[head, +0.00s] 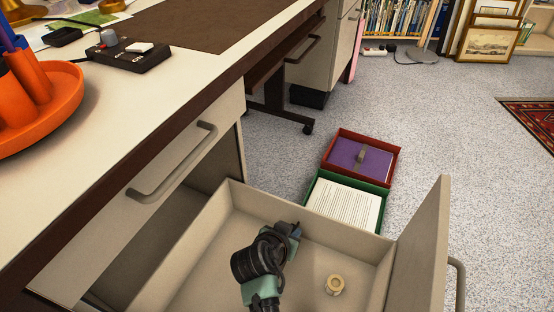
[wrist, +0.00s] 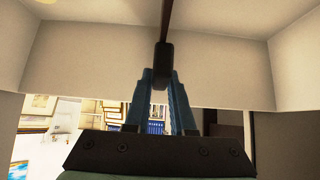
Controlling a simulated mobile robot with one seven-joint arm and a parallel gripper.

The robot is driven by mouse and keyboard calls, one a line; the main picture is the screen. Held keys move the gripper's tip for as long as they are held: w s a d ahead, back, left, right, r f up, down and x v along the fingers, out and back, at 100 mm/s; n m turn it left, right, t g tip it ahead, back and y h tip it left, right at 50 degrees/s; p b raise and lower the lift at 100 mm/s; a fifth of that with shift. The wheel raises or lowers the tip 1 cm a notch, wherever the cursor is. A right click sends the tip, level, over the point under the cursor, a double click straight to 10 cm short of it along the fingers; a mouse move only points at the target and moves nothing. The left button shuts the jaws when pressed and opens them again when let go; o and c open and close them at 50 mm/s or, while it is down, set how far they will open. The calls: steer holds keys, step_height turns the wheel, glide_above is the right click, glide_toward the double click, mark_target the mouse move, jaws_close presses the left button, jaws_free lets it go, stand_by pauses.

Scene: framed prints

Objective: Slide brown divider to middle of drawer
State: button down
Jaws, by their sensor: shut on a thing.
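The cream drawer (head: 378,252) is pulled open below the desk. My gripper (head: 293,230) is inside it, seen from above and mostly covered by my own wrist in the head view. In the wrist view my gripper (wrist: 161,76) has its blue fingers shut on a small black grip piece (wrist: 162,62). The brown divider (wrist: 166,20) shows there as a thin dark strip running up from that piece, seen edge-on between pale drawer walls. I cannot make out the divider in the head view.
A cream ring-shaped roll (head: 335,284) lies on the drawer floor to the right of my arm. The drawer front (head: 422,250) stands at the right. A red box (head: 335,146) and a green box (head: 318,180) sit on the carpet beyond. The desk edge is at the left.

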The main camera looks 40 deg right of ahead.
steer(key=c, duration=0.8)
jaws_free()
steer(key=shift+o, duration=0.2)
steer(key=p+v, duration=0.7)
steer(key=v, duration=0.6)
steer(key=shift+p, duration=0.3)
